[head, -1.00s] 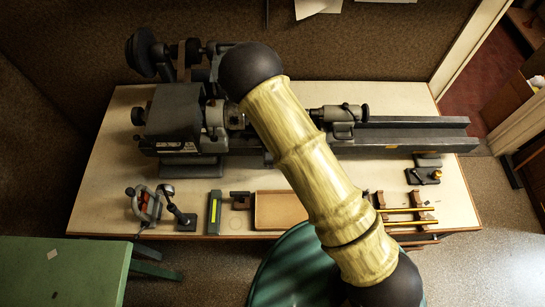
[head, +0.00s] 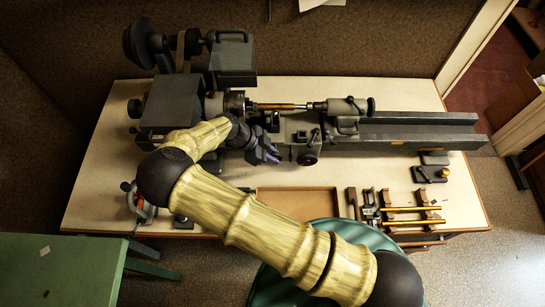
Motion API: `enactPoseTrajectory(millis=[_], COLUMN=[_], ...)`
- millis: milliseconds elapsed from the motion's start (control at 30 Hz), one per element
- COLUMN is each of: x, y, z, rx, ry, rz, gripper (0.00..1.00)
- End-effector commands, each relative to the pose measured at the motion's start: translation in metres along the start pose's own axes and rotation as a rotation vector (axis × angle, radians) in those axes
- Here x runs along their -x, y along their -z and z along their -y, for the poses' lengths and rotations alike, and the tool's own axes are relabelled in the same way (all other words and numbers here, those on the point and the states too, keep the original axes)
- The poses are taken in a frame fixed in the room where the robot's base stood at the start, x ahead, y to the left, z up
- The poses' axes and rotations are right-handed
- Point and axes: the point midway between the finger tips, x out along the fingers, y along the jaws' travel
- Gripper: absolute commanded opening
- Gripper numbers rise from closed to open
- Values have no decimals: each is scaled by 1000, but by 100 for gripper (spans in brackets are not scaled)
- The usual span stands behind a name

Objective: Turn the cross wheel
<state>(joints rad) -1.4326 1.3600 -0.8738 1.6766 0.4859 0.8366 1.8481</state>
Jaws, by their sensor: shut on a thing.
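My gripper (head: 271,155), dark with purple fingers, is at the front of the lathe carriage (head: 296,130), left of centre. It is shut on a small part there that its fingers hide, apparently the cross wheel. I cannot make out the wheel's rim or how far it is turned. A separate dark round handwheel (head: 307,158) shows just right of my fingers, apart from them. My arm reaches in from the lower right and bends at the left.
A brass rod (head: 280,106) spans from the chuck (head: 234,103) to the tailstock (head: 346,108), just behind my gripper. A shallow tan tray (head: 297,201) and wooden rests with brass rods (head: 412,208) lie in front. The right bed (head: 420,118) is clear.

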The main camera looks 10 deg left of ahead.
Motion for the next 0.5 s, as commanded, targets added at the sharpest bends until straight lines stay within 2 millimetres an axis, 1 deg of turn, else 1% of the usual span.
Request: enactPoseTrajectory(millis=[33,300,500], x=[-10,-9,-8], y=[-10,-11,-9], z=[-7,-7,-7], rx=[8,6,5], ry=[-14,-17,-19], rz=[-40,-208,-276], gripper=[0,0,0])
